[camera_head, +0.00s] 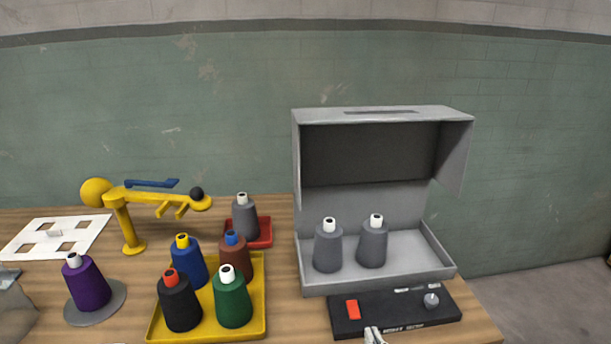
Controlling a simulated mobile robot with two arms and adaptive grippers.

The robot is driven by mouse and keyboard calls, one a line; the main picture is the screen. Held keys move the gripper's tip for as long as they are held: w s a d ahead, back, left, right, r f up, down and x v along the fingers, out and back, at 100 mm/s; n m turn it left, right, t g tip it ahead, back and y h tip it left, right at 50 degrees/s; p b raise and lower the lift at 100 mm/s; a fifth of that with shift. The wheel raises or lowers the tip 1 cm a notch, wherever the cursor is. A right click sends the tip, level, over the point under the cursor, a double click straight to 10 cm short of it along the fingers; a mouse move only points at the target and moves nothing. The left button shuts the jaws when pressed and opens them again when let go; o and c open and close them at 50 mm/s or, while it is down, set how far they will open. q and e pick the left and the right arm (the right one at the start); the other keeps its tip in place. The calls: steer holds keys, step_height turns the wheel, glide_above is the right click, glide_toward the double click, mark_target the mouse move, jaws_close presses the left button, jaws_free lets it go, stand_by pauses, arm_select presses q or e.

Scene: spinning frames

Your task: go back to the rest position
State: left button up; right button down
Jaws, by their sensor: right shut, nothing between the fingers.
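My right gripper (374,336) shows only as pale fingertips at the bottom edge, in front of the black control box. It is shut and empty. The rest of it is cut off by the frame.
A yellow tray (257,300) holds several coloured spools. A red tray (263,236) holds a grey spool. A purple spool (87,285) stands on a grey disc. A yellow stand (127,225), a white frame (92,225) and the black control box (390,318) share the wooden table.

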steer(key=s+d+f+g, duration=0.1)
steer(key=s+f+g, duration=0.1)
steer(key=s+g, duration=0.35)
steer(key=s+d+f+n+g, duration=0.1)
steer(key=s+f+g, duration=0.2)
steer(key=s, duration=0.5)
steer(key=s+d+f+g, duration=0.1)
steer(key=s+f+g, duration=0.1)
steer(key=s+g, duration=0.35)
steer(key=s+f, duration=0.3)
steer(key=f, duration=2.3)
steer(key=s+d+f+n+g, duration=0.1)
steer(key=s+d+f, duration=0.1)
steer(key=s+f, duration=1.4)
steer(key=shift+s+d+f+h, duration=0.3)
steer(key=shift+s+d+f, duration=0.05)
steer(key=shift+s, duration=0.25)
